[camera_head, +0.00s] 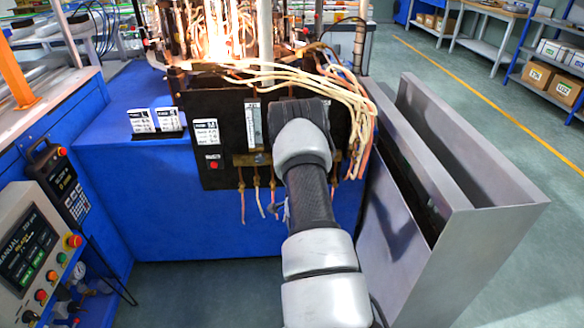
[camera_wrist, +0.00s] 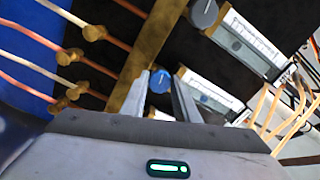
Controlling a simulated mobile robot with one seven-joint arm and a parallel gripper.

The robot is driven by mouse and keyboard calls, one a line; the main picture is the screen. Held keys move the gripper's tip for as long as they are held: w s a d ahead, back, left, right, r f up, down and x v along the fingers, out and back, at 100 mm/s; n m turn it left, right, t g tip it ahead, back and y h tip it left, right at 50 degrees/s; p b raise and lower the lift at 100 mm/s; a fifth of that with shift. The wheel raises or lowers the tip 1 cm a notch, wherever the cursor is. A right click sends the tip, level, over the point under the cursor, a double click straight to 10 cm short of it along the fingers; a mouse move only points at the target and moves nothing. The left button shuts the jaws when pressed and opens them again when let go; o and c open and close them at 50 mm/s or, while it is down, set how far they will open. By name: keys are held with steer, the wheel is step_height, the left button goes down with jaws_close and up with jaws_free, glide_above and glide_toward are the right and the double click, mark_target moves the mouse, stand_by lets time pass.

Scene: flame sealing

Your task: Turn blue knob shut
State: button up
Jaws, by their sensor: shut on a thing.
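The blue knob (camera_wrist: 160,80) shows in the wrist view between the two fingertips of my gripper (camera_wrist: 162,88), at the foot of a scaled flow meter on the black panel. My gripper is shut on this knob, one finger on each side of it. The knob's stem and its turn angle are hard to make out. In the head view my wrist and arm cover the knob and the fingers.
A second, grey-blue knob (camera_wrist: 203,13) sits close by, below another scaled flow meter (camera_wrist: 250,45). Hoses on brass fittings (camera_wrist: 95,33) run beside the fingers. Flames (camera_head: 218,40) burn above the black panel (camera_head: 225,110). A grey metal chute (camera_head: 450,190) stands to the right.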

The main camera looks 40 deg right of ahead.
steer(key=shift+m+b, duration=1.95)
steer(key=shift+m, duration=1.05)
steer(key=shift+a, duration=0.1)
steer(key=o, duration=1.1)
steer(key=shift+c, duration=0.2)
steer(key=p+v, duration=0.2)
steer(key=v, duration=1.5)
steer(key=shift+s, duration=0.2)
